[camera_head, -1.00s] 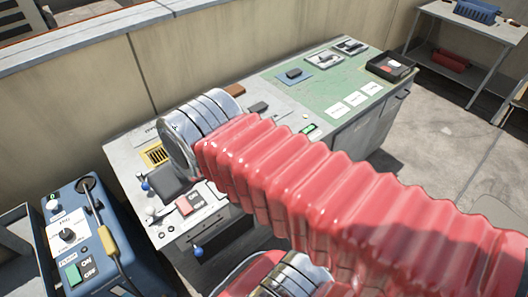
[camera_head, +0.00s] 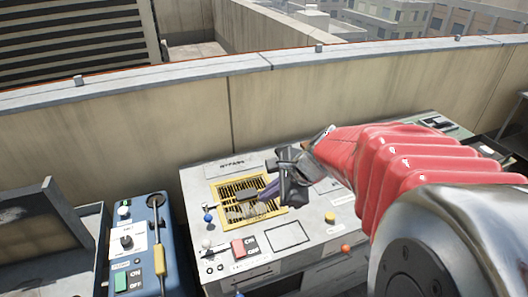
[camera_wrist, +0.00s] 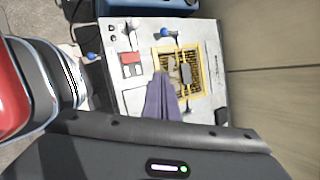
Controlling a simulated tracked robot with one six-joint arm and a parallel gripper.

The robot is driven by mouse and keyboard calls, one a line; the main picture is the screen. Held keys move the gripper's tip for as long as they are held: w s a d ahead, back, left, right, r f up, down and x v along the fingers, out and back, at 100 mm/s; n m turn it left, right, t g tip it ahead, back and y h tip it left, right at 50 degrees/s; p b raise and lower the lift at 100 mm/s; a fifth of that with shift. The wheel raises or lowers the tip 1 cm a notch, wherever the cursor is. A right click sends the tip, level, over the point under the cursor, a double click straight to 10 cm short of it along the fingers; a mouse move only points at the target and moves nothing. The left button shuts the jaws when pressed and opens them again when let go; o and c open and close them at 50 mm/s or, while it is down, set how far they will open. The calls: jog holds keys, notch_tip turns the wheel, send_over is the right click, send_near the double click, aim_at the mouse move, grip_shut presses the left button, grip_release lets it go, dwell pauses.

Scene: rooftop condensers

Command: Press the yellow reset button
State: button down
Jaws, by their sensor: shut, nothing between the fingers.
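The yellow button (camera_head: 330,217) is a small round knob on the light grey top of the control bench (camera_head: 205,180), right of an outlined rectangle. My gripper (camera_head: 264,196) is shut and empty. Its fingers point down and left over the yellow-framed grille (camera_head: 226,186), left of the button in the head view. In the wrist view, the purple-grey fingers (camera_wrist: 161,82) overlap the frame's edge; I cannot tell whether they touch it. The button does not show in the wrist view.
A blue control box (camera_head: 140,250) stands left. A parapet wall (camera_head: 110,135) runs behind.

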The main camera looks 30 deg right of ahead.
jog(key=w+d+f+m+t, duration=0.15)
jog(key=d+f+m, duration=0.25)
jog(key=d+m, duration=0.45)
jog(key=m+t+h, duration=0.2)
jog(key=m+h, duration=0.1)
jog(key=m, duration=1.2)
send_over(332, 218)
notch_tip(332, 218, down, 8)
jog(key=shift+d, duration=0.15)
jog(key=shift+f+n+g, duration=0.1)
jog(key=shift+n+g, duration=0.15)
jog(key=shift+f, duration=4.25)
jog(key=shift+f, duration=0.1)
jog(key=shift+f, duration=0.25)
